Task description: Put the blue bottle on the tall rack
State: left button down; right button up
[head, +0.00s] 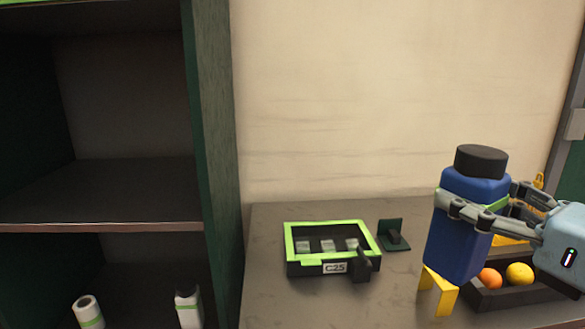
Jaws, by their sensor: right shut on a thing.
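The blue bottle (458,245) has a black cap and a green band, and it is at the right of the head view, tilted slightly. My right gripper (472,211) is shut on the bottle around its upper body. The bottle appears held above the counter, in front of a yellow stand; the exact gap cannot be told. The tall rack (212,150) fills the left side, dark green with grey shelves. Its middle shelf (110,194) is bare where visible. My left gripper is not in view.
A black and green crate (305,268) labelled C25 sits on the counter (270,305), with a small dark green bracket (394,235) beside it.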

aim_at(472, 280)
notch_tip(472, 280, down, 10)
jog(key=b, duration=0.8)
jog(key=shift+w+d+f, duration=0.1)
jog(key=shift+f, duration=0.1)
jog(key=shift+r, duration=0.1)
